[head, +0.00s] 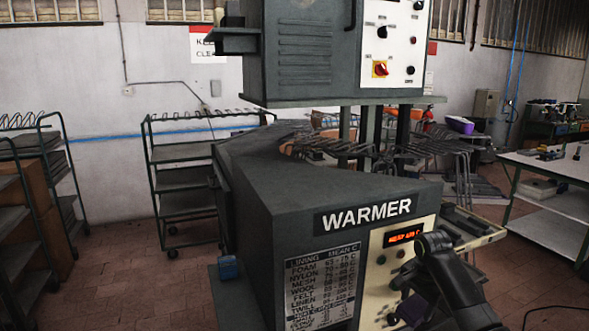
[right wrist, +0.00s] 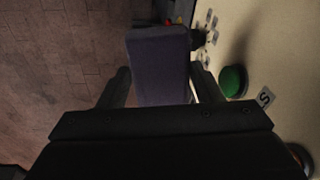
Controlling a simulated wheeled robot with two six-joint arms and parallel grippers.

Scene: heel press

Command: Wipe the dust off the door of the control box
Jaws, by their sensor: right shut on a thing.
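The grey upper box (head: 305,50) has a louvred face and a cream panel with knobs and a red switch (head: 380,69); it looks like the control box. I cannot make out dust on it. My right gripper (head: 405,296) is low at the right, in front of the cream front panel (head: 376,272) of the WARMER. It is shut on a dark purple block-like pad (right wrist: 160,60), which shows between the fingers (right wrist: 164,90) in the right wrist view. In the head view the pad (head: 412,311) is mostly hidden by my gripper. My left gripper is not in view.
The WARMER (head: 262,190) stands below the upper box. A green button (right wrist: 233,81) is close to my right finger. Wire racks (head: 340,147) stand behind. A shelf trolley (head: 185,178) is at the left and a white table (head: 560,165) at the right.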

